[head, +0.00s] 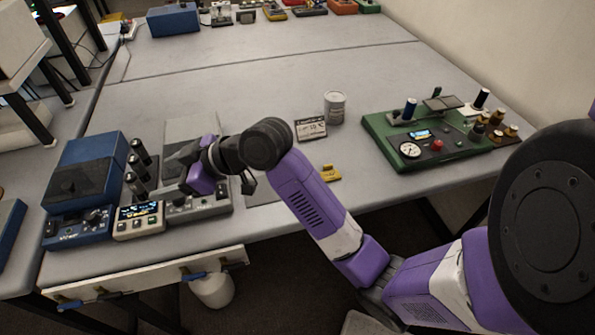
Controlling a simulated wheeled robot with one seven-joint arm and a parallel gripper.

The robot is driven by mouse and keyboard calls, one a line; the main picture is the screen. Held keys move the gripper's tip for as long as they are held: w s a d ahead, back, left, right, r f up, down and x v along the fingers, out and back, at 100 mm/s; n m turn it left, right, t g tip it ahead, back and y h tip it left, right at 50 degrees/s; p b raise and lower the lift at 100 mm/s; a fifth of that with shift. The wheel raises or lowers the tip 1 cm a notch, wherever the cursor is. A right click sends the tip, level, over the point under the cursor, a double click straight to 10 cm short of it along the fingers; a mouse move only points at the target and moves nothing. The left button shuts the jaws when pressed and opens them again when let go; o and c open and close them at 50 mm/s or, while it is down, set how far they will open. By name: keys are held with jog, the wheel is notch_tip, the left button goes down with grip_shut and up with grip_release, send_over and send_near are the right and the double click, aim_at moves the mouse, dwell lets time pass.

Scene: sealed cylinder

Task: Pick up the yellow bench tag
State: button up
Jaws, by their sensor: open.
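The yellow bench tag (330,173) is a small yellow piece lying on the grey bench near its front edge, just right of my forearm in the head view. My gripper (170,174) is open, with its fingers pointing left over the grey instrument at the front left. It is well to the left of the tag and apart from it. My wrist and forearm lie between them in the picture. No object shows between the fingers, though the dark devices behind make this hard to see.
A grey can (335,107) and a small display card (311,128) stand behind the tag. A green instrument board (425,135) is to the right. A blue device (83,185) and a small display box (138,220) stand at the left. The bench's middle is clear.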

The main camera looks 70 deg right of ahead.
jog(key=s+d+g, duration=0.1)
jog(key=d, duration=0.1)
jog(key=s+d+f+n+g, duration=0.1)
jog(key=d, duration=0.2)
jog(key=s+d+n, duration=0.1)
jog(key=d, duration=0.2)
jog(key=shift+s+d+f+g+h, duration=0.15)
jog(key=shift+s+f+g+h, duration=0.1)
jog(key=shift+f+g+h, duration=0.15)
jog(key=s+d+f+n+g+h, duration=0.1)
jog(key=s+d+f+g, duration=0.15)
jog(key=s+d, duration=0.5)
jog(key=g+h, duration=0.2)
jog(key=g, duration=0.4)
send_over(333, 173)
jog(key=f, duration=0.1)
jog(key=shift+s+d+f+g, duration=0.1)
jog(key=shift+s+f+g, duration=0.05)
jog(key=shift+f+g, duration=0.1)
jog(key=shift+f, duration=0.35)
notch_tip(333, 173, down, 6)
jog(key=shift+f+p, duration=0.25)
jog(key=shift+p, duration=0.65)
jog(key=shift+w, duration=0.2)
jog(key=c, duration=1.4)
jog(key=shift+r, duration=0.1)
jog(key=shift+c, duration=0.2)
